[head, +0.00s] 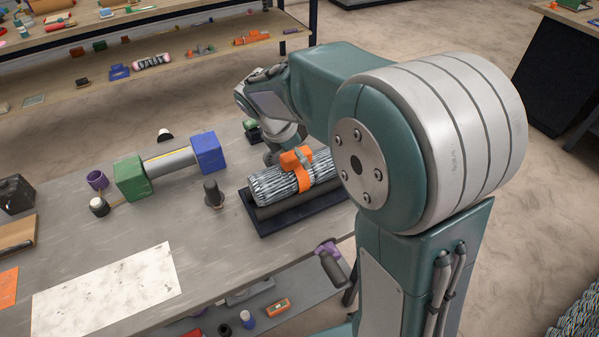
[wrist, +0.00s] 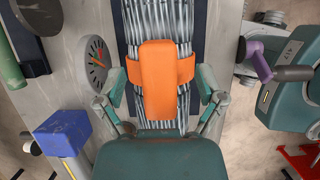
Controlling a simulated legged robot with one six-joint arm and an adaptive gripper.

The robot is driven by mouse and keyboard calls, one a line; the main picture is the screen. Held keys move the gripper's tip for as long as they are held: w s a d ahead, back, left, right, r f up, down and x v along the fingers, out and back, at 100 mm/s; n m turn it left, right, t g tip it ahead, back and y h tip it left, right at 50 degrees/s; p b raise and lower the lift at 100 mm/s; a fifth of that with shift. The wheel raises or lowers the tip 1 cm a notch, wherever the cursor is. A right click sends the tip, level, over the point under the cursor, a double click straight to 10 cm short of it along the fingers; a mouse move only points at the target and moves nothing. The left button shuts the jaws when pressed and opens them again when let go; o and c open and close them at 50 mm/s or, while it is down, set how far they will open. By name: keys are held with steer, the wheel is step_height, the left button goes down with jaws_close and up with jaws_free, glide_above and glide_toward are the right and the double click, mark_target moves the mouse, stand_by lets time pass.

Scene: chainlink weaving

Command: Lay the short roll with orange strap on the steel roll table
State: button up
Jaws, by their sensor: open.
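The short roll (head: 270,187) is a bundle of silvery wire mesh with an orange strap (head: 316,170) around it and an orange block on top. It lies lengthwise on the steel roll table (head: 268,226), a dark base with dark rollers. In the wrist view, the roll (wrist: 160,25) runs up the picture above a dark blue base. My gripper (wrist: 162,82) is open, one finger on each side of the orange strap; I cannot tell whether they touch it. In the head view, my arm hides the roll's right end and most of the gripper.
A green and blue block pair (head: 170,162) joined by a bar stands left on the grey bench (head: 205,255). A dial gauge (wrist: 97,58) lies beside the roll. A pale sheet (head: 105,290) covers the front left.

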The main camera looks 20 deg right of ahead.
steer(key=shift+f, duration=0.4)
steer(key=shift+a, duration=0.55)
steer(key=c, duration=0.5)
steer(key=shift+d, duration=0.35)
jaws_close()
